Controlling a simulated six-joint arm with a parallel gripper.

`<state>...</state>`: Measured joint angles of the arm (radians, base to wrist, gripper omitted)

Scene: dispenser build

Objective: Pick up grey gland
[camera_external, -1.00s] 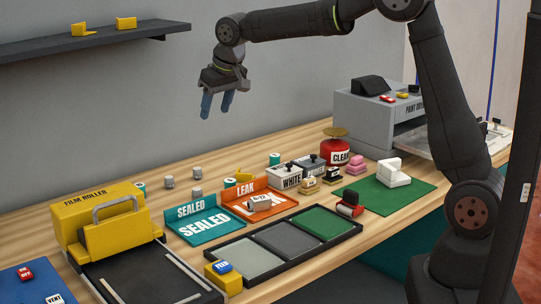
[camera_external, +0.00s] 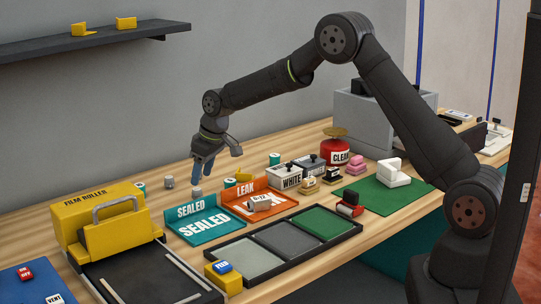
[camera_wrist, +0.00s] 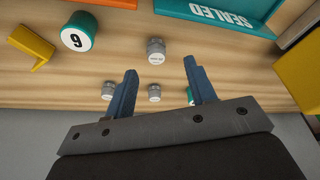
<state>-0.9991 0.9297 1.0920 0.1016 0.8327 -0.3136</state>
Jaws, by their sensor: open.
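Several small grey glands stand on the wooden bench behind the teal SEALED tray (camera_external: 206,229). In the external view, one gland (camera_external: 197,192) is just below my fingertips and another (camera_external: 168,182) stands to their left. My gripper (camera_external: 203,175) points down, open and empty, low over the bench. In the wrist view, my gripper (camera_wrist: 160,66) has its blue fingers spread. One labelled gland (camera_wrist: 156,51) lies just beyond the gap between the tips; two others, a left one (camera_wrist: 109,91) and a middle one (camera_wrist: 154,93), show lower down. No finger clearly touches a gland.
An orange LEAK tray (camera_external: 285,202) holds a grey part marked G-12 (camera_external: 260,202). A teal numbered cylinder (camera_wrist: 79,31) and a yellow bracket (camera_wrist: 30,45) stand near the glands. The yellow film roller (camera_external: 95,215) is at left. A dark shelf (camera_external: 90,42) hangs on the wall.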

